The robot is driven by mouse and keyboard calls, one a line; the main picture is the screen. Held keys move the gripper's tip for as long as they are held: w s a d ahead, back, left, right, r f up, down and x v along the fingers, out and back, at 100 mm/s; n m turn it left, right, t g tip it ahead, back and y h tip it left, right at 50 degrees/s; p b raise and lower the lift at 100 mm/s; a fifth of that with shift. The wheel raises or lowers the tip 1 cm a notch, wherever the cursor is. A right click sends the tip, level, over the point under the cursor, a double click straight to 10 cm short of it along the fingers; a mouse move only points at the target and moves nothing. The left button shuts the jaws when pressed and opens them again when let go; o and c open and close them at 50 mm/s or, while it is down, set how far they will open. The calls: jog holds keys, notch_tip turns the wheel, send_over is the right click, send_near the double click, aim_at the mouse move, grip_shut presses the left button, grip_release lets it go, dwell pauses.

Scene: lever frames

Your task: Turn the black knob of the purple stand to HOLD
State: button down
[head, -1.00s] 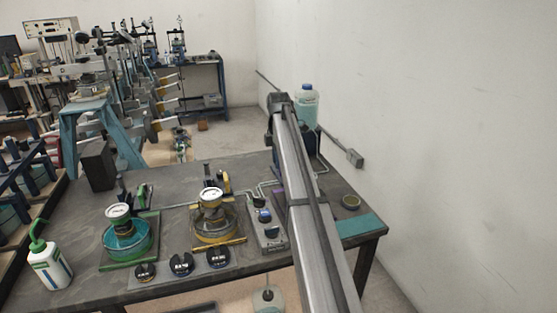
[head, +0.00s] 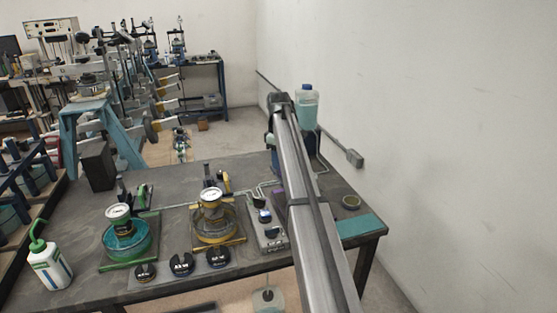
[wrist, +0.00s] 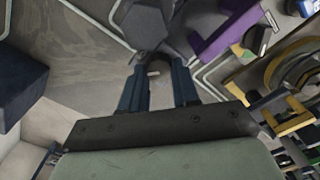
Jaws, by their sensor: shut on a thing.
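In the wrist view, the two blue fingers of my gripper (wrist: 158,78) stand apart, with their tips at a dark grey-black many-sided piece, which I take to be the black knob (wrist: 147,22). My gripper is shut on it, though the contact is partly hard to make out. The purple stand (wrist: 222,32) shows just right of the knob, cut off by the frame's top edge. In the head view, only a sliver of the purple stand (head: 278,193) shows beside my arm, which hides the rest. No HOLD mark can be read.
A yellow stand with a gauge (head: 218,238) and a green one (head: 128,256) are left of my arm. A grey control box (head: 268,237) is close by. A capped bottle (head: 307,108) stands behind my arm, near the wall. Pale tubing (wrist: 92,22) runs over the table.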

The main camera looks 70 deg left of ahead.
jog(key=m, duration=0.7)
jog(key=shift+w, duration=0.1)
jog(key=shift+a, duration=0.1)
dwell(0.4)
jog(key=c, duration=1.1)
grip_release()
notch_tip(320, 180, up, 14)
jog(key=shift+f, duration=0.1)
